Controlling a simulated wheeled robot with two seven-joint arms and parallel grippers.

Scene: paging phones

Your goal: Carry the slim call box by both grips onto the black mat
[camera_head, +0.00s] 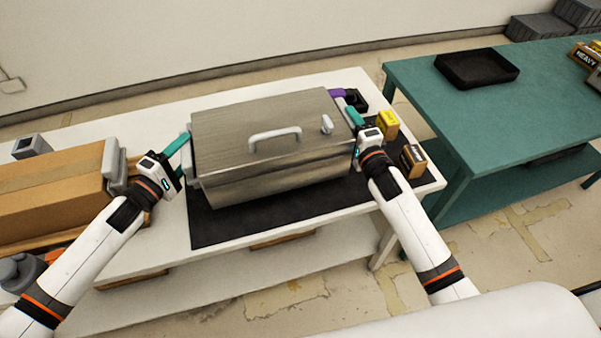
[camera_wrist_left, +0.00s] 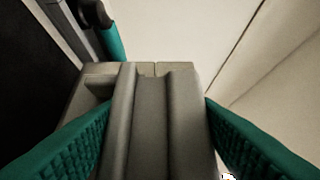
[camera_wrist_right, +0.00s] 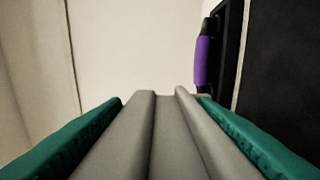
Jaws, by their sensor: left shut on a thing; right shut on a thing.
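The call box (camera_head: 230,131) is a wide brushed-metal case with a pale handle on its lid. It is over the black mat (camera_head: 225,226); whether it touches the mat I cannot tell. My left gripper (camera_head: 179,146) is shut on the box's left grip (camera_wrist_left: 152,115), which shows between the teal fingers in the left wrist view. My right gripper (camera_head: 357,122) is shut on the right grip (camera_wrist_right: 165,135), seen between the fingers in the right wrist view. The box hides much of the mat.
A cardboard carton (camera_head: 55,193) stands left on the white table. A purple-handled black item (camera_head: 355,99) is behind the box's right end. A yellow box (camera_head: 387,124) and a small brown box (camera_head: 413,160) stand right. A green table (camera_head: 435,105) holds a black tray (camera_head: 478,69).

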